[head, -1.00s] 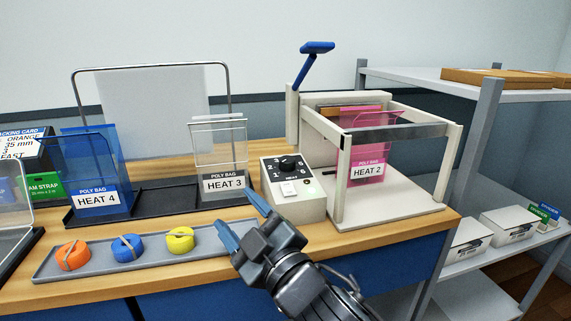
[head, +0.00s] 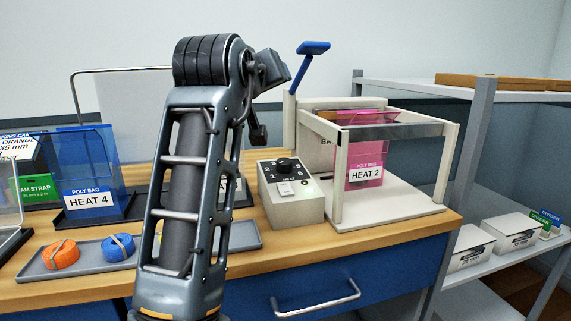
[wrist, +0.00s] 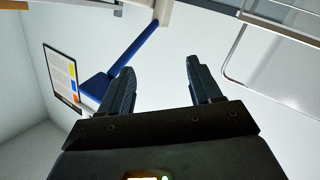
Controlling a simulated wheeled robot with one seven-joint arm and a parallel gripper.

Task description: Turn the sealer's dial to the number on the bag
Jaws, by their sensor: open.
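The sealer (head: 388,207) is a cream frame with a raised blue lever (head: 312,50). A pink poly bag (head: 366,160) labelled HEAT 2 stands in it. The black dial (head: 284,164) sits on top of the control box (head: 297,208), left of the frame; its pointer is too small to read surely. A white switch is below the dial. My gripper (wrist: 160,66) is open and empty in the wrist view, with the blue lever handle (wrist: 97,88) beyond its left finger. In the head view my arm stands raised left of the dial, and its fingers are not clear.
A blue HEAT 4 bag (head: 88,190) stands in the rack at left. A grey tray (head: 245,236) holds an orange roll (head: 61,254) and a blue roll (head: 118,247). My arm hides most of the HEAT 3 bag. Shelves (head: 500,95) stand at right.

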